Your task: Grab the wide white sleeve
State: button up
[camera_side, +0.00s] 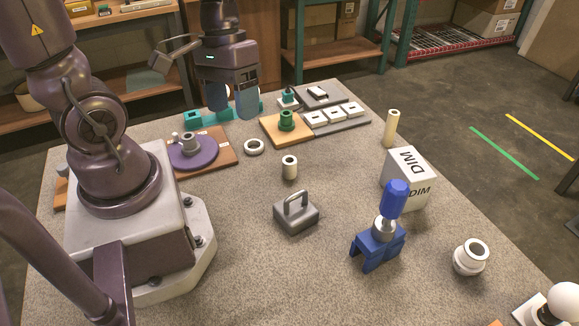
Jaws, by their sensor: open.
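A wide white sleeve-like part (470,257) with a flanged, open top stands upright at the right of the table. A narrower whitish sleeve (289,167) stands upright near the middle, and a flat white ring (254,147) lies behind it. I cannot tell for certain which is the named sleeve; the flanged one looks widest and tallest of the white ones. My gripper (232,101) hangs at the back of the table, fingers pointing down and apart, with nothing seen between them. It is far from the flanged part, behind and to its left.
A grey handled block (296,216), a blue stand with a blue-handled tool (378,240) and a white DIM box (408,178) lie between. A cream tube (391,129) stands behind the box. A purple disc (193,153) and green part (286,121) sit on boards.

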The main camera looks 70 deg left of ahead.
notch_tip(320, 180, down, 6)
jog(key=d+n+h, duration=0.3)
jog(key=n+h, duration=0.3)
jog(key=n+t+y, duration=0.4)
jog(key=n+t, duration=0.9)
jog(key=n, duration=0.9)
send_near(287, 160)
jog(key=w+d, duration=0.1)
jog(key=d, duration=0.1)
jog(key=w+d+f, duration=0.1)
jog(key=d, duration=0.1)
jog(key=w+d, duration=0.1)
jog(key=d, duration=0.1)
jog(key=shift+w+f, duration=0.15)
jog(key=shift+f, duration=0.05)
jog(key=a, duration=0.1)
jog(key=a+y, duration=0.1)
jog(key=y, duration=0.1)
jog(key=shift+w+a+f+n+t, duration=0.3)
jog(key=shift+w+a, duration=0.05)
jog(key=shift+a, duration=0.05)
jog(key=shift+w+a+y, duration=0.15)
jog(key=shift+a+y, duration=0.15)
jog(key=shift+y, duration=0.1)
jog(key=x, duration=0.7)
jog(key=shift+w+d, duration=0.15)
jog(key=shift+w, duration=0.05)
jog(key=c, duration=1)
